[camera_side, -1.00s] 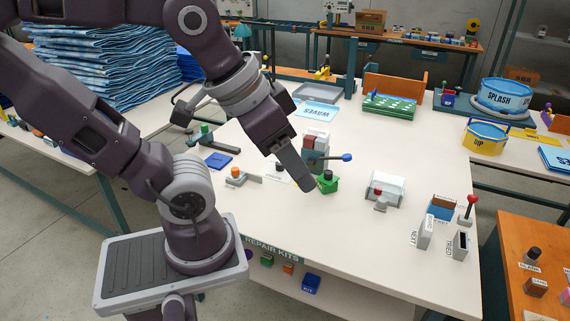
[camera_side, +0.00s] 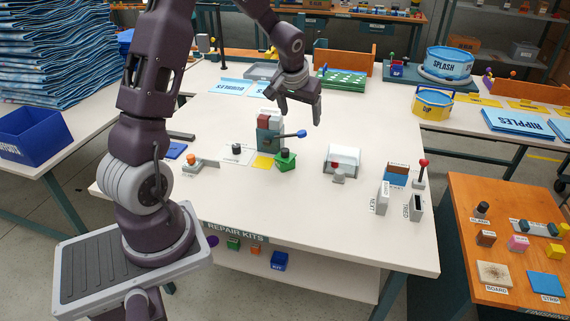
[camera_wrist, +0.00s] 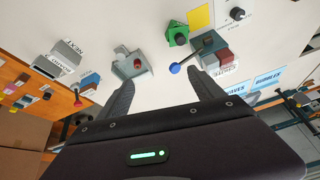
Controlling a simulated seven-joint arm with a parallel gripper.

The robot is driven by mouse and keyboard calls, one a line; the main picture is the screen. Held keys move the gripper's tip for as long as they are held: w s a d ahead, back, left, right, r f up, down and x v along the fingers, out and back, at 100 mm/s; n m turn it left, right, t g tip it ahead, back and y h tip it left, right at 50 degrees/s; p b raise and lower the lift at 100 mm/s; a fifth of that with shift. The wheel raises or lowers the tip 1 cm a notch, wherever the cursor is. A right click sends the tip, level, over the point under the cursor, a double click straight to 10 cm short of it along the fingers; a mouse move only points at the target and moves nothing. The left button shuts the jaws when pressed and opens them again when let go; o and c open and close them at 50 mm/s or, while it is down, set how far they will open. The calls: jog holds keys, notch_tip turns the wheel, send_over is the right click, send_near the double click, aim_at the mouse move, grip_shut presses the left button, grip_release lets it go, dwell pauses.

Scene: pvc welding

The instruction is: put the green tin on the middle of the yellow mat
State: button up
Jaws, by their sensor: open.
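The green tin (camera_side: 286,161), a small angular block with a dark knob on top, stands upright on the white table. It is just right of the small flat yellow mat (camera_side: 264,162), close to its edge; I cannot tell whether they touch. The wrist view also shows the tin (camera_wrist: 178,34) beside the mat (camera_wrist: 199,18). My gripper (camera_side: 299,113) is open and empty, raised above the table and behind the tin. Its two spread fingers (camera_wrist: 158,80) show in the wrist view with nothing between them.
A grey-green fixture (camera_side: 268,135) with a red-and-white top and a blue-knobbed lever (camera_side: 300,134) stands just behind the tin and mat. A white tile with a dark knob (camera_side: 236,153) lies left of the mat. A grey-white device (camera_side: 341,160) stands to the right.

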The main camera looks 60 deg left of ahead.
aim_at(286, 155)
jog(key=a+f, duration=0.3)
jog(key=f, duration=0.2)
jog(key=a+f+n, duration=0.1)
jog(key=a+f, duration=0.3)
jog(key=f, duration=0.2)
jog(key=a+f+n, duration=0.1)
jog(key=a+f, duration=0.2)
jog(key=f, duration=0.2)
jog(key=shift+w+a+f+g, duration=0.15)
jog(key=shift+w+f+g, duration=0.05)
jog(key=shift+f+g, duration=0.15)
jog(key=x, duration=0.7)
jog(key=shift+w+d, duration=0.1)
jog(key=shift+d, duration=0.15)
jog(key=c, duration=1)
